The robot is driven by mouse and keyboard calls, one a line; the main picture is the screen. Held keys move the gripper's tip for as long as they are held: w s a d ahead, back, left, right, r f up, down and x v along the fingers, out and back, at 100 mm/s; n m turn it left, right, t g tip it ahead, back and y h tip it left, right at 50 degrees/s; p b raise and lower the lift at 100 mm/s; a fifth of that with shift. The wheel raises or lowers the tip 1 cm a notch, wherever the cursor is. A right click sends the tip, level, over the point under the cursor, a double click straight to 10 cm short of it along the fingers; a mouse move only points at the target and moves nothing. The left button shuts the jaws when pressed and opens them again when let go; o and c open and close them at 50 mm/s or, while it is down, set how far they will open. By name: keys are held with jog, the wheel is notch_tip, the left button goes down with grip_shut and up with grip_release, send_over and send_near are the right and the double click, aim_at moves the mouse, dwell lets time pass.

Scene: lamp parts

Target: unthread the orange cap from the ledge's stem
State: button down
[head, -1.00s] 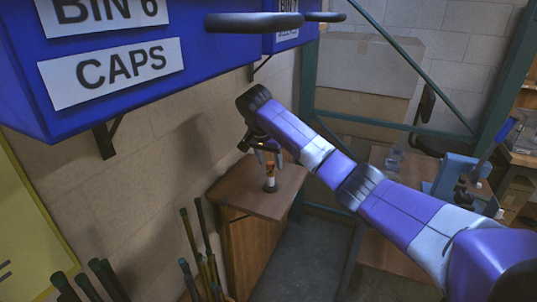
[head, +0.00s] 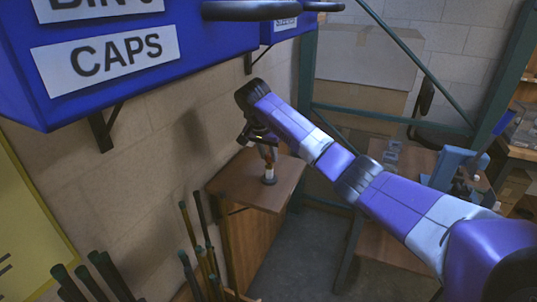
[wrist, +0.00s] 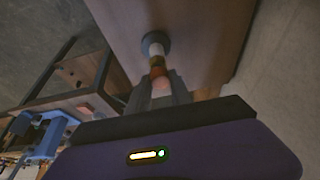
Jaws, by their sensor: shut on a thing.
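The ledge (head: 236,185) is a brown wooden top against the wall. A short white stem (head: 269,172) stands upright on it from a dark round foot (head: 269,181). The small orange cap (head: 268,159) is at the stem's top, partly hidden by my fingers. My gripper (head: 267,154) comes down from above and is shut on the cap. In the wrist view the fingers (wrist: 160,92) lie on both sides of the orange cap (wrist: 158,73), with the white stem (wrist: 152,40) and dark foot beyond. I cannot tell how far the cap sits on the stem.
A blue bin (head: 150,60) labelled CAPS overhangs at upper left. Several dark poles (head: 205,250) stand in front of the ledge at left. A green metal frame (head: 306,110) rises behind. A lower table (head: 375,235) with a blue device (head: 450,168) is at right.

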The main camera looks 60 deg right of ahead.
jog(key=n, duration=0.1)
jog(key=n+t+p, duration=0.1)
jog(key=n, duration=0.1)
jog(key=shift+s+r+y, duration=0.1)
jog(key=shift+s+y, duration=0.1)
jog(key=shift+y, duration=0.1)
jog(key=n+t+p, duration=0.1)
jog(key=n, duration=0.3)
jog(key=shift+d+y, duration=0.1)
jog(key=shift+y, duration=0.2)
jog(key=shift+t+p, duration=0.3)
jog(key=shift+p, duration=0.1)
jog(key=shift+s+n, duration=0.1)
jog(key=shift+n, duration=0.4)
jog(key=n+y+p, duration=0.1)
jog(key=n, duration=0.2)
jog(key=shift+d+t, duration=0.1)
jog(key=shift+t, duration=0.3)
jog(key=shift+n+y, duration=0.6)
jog(key=shift+n, duration=0.8)
